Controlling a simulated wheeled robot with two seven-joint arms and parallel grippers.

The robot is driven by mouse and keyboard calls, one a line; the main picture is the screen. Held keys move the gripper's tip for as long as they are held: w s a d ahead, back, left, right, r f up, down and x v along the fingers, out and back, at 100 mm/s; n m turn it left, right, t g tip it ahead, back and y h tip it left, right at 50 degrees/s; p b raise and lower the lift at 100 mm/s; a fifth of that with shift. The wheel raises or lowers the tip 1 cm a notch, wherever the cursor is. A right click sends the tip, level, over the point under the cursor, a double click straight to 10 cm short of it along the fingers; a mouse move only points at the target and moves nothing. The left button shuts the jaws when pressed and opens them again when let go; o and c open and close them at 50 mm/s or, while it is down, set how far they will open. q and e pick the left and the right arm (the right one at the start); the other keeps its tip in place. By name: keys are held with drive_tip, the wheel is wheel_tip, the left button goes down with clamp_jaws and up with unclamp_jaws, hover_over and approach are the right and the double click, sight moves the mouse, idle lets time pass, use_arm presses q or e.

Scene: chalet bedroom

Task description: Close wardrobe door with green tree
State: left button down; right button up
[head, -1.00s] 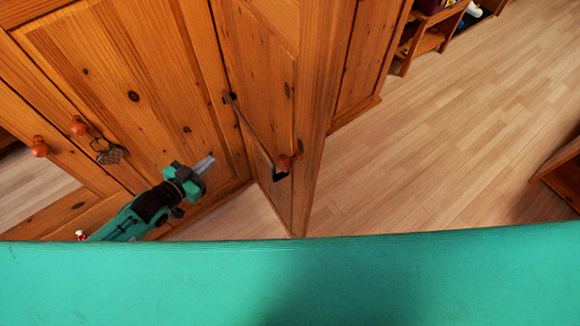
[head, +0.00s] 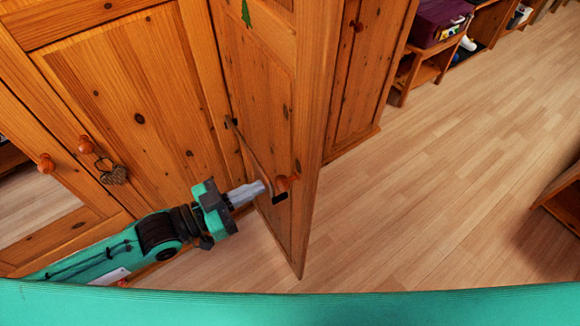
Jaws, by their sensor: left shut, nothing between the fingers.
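The open wardrobe door (head: 262,97) swings out toward me, seen at a steep angle, with part of a green tree (head: 246,13) near its top edge. My right gripper is not in view.
Closed wooden wardrobe panels (head: 125,105) stand at the left, with round knobs and a hanging heart ornament (head: 113,174). Low wooden shelving with a dark red box (head: 440,22) stands at the back. Another wooden piece (head: 562,195) is at the right edge. The floor (head: 420,190) between is clear.

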sight(303, 165)
use_arm(q)
drive_tip(key=p+x, duration=0.2)
drive_tip(key=x, duration=0.5)
drive_tip(key=shift+w+d+r+p, duration=0.15)
drive_tip(key=shift+d+p, duration=0.1)
drive_tip(key=shift+p, duration=0.15)
drive_tip(key=shift+x, duration=0.8)
drive_tip(key=shift+w+d+p, duration=0.1)
drive_tip(key=shift+p, duration=0.25)
